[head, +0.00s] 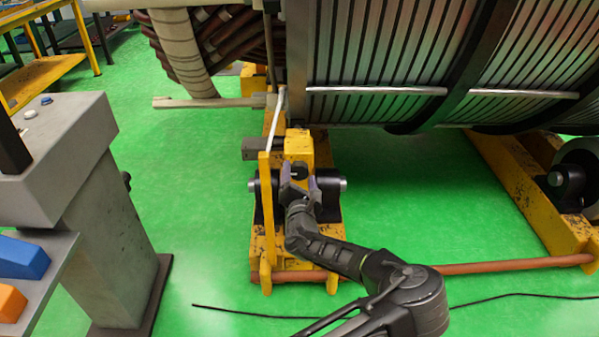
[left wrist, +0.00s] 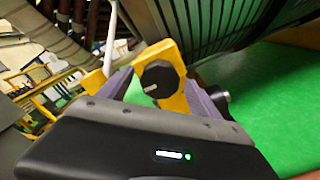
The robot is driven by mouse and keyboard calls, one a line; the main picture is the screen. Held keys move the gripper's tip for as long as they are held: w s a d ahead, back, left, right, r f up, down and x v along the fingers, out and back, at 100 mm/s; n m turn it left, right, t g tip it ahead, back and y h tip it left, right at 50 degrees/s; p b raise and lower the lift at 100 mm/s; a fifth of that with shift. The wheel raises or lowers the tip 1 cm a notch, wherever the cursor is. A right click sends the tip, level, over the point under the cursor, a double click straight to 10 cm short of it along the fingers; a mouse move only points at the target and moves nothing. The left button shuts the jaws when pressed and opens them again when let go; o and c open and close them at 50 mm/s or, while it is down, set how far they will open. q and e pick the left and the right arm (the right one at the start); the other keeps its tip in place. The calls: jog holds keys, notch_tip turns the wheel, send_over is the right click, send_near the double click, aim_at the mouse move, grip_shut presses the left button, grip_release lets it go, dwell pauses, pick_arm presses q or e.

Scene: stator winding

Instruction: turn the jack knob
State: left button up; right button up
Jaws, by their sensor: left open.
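The black round jack knob (left wrist: 158,79) with a white mark shows in the left wrist view, on the yellow jack block (left wrist: 172,55). In the head view the yellow jack block (head: 298,147) stands on the yellow support under the stator, and the knob (head: 299,172) is partly hidden by my gripper. My left gripper (head: 300,181) is open, its purple-grey fingers pointing at the knob. In the left wrist view the fingers of my left gripper (left wrist: 162,96) lie on either side of the knob. I cannot tell whether they touch it. My right gripper is not in view.
The large stator (head: 395,55) hangs over the jack. A thin yellow upright (head: 265,195) stands just left of the gripper. A grey console (head: 90,180) is at the left. A reddish pipe (head: 510,265) and black cable (head: 520,296) lie across the green floor.

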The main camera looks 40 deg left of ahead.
pick_arm(q)
jog(key=shift+x, duration=1.15)
jog(key=c, duration=1.4)
